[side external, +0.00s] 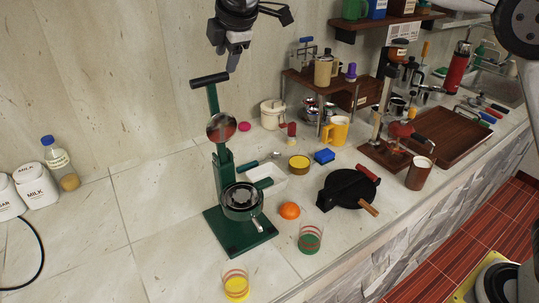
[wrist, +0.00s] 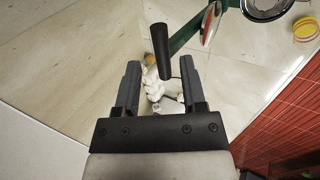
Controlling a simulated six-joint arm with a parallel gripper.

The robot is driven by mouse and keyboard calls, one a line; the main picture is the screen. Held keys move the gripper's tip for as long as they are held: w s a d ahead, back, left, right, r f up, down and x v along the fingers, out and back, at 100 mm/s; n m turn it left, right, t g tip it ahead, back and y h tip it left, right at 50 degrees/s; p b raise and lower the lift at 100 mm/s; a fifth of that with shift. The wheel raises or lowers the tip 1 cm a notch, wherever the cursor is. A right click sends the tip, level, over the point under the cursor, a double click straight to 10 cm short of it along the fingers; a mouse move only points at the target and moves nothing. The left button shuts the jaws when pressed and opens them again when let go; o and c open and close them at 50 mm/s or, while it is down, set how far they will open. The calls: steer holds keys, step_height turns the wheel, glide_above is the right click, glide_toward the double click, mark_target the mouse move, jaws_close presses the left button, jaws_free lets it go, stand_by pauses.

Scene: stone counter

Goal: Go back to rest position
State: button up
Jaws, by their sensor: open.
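My gripper (side external: 234,62) hangs in the air above the green juicer press (side external: 226,165), close to the upper end of its black lever handle (side external: 209,80). In the wrist view my gripper (wrist: 161,92) is open, with its two fingers spread. The black handle (wrist: 161,50) shows beyond and between the fingers, and I cannot tell whether it touches them. Nothing is visibly held. The press stands upright on its green base on the stone counter (side external: 150,215), with its lever raised.
An orange (side external: 289,210) and striped glasses (side external: 310,238) (side external: 235,285) stand near the press. A black waffle iron (side external: 348,188), yellow mug (side external: 336,131) and wooden tray (side external: 449,137) are to the right. Milk containers (side external: 36,185) and a bottle (side external: 60,162) stand left. The air left of my gripper is clear.

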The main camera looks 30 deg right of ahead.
steer(key=s+d+f+m+g, duration=0.1)
steer(key=s+d+f+m, duration=0.35)
steer(key=d+f, duration=0.3)
steer(key=s+d+f+m, duration=0.4)
steer(key=s+f, duration=0.2)
steer(key=s, duration=0.2)
steer(key=s+d+f+m+g, duration=0.1)
steer(key=s+d+f+m, duration=0.4)
steer(key=s+f, duration=0.1)
steer(key=s+d+f+m+g, duration=0.1)
steer(key=s+d+f+m, duration=0.3)
steer(key=s, duration=0.5)
step_height(320, 180, down, 2)
steer(key=shift+s+d+f, duration=0.15)
steer(key=shift+s, duration=0.2)
